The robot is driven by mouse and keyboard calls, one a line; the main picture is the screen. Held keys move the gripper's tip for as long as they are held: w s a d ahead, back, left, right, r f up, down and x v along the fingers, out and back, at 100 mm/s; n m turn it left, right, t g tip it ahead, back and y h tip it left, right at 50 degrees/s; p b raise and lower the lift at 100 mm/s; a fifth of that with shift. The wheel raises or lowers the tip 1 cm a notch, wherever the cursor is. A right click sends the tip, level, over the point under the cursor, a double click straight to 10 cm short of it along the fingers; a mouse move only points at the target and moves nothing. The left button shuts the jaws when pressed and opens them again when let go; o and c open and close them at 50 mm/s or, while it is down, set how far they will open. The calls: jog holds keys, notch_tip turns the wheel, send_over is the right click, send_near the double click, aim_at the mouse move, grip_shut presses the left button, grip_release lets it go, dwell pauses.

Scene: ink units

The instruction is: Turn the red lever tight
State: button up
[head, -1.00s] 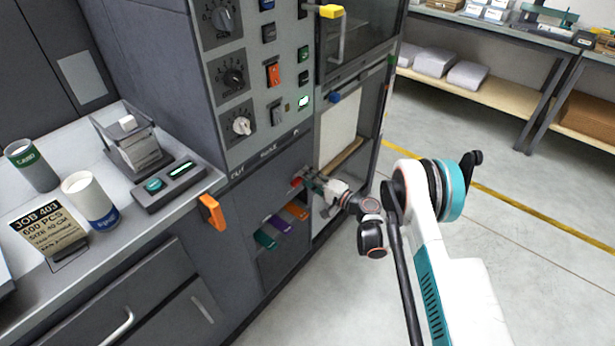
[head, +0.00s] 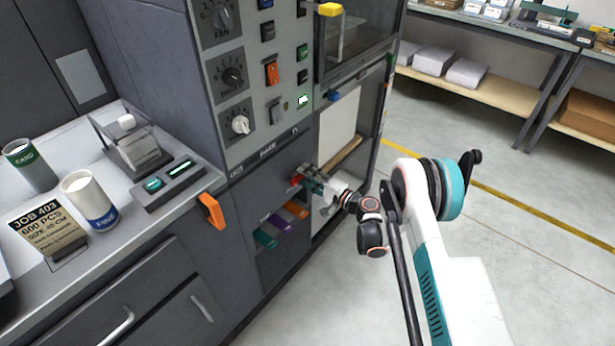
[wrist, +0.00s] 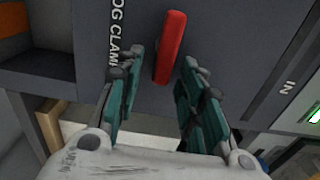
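The red lever (wrist: 170,48) shows in the wrist view on a dark grey panel marked "OG CLAMP". It stands nearly upright in that picture, with its top leaning slightly right. My gripper (wrist: 162,75) is open, with one teal finger to each side of the lever's lower end. No finger visibly touches it. In the head view, the red lever (head: 296,181) is a small red patch on the machine front, partly hidden by my gripper (head: 311,180).
Orange, purple and teal handles (head: 280,225) sit in a recess below the lever. An orange handle (head: 210,210) juts from the counter edge at left. Knobs and switches (head: 233,75) cover the panel above. The floor (head: 500,215) at right is clear.

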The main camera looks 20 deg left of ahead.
jog(key=v, duration=0.7)
jog(key=shift+d, duration=0.2)
jog(key=shift+s, duration=0.1)
dwell(0.3)
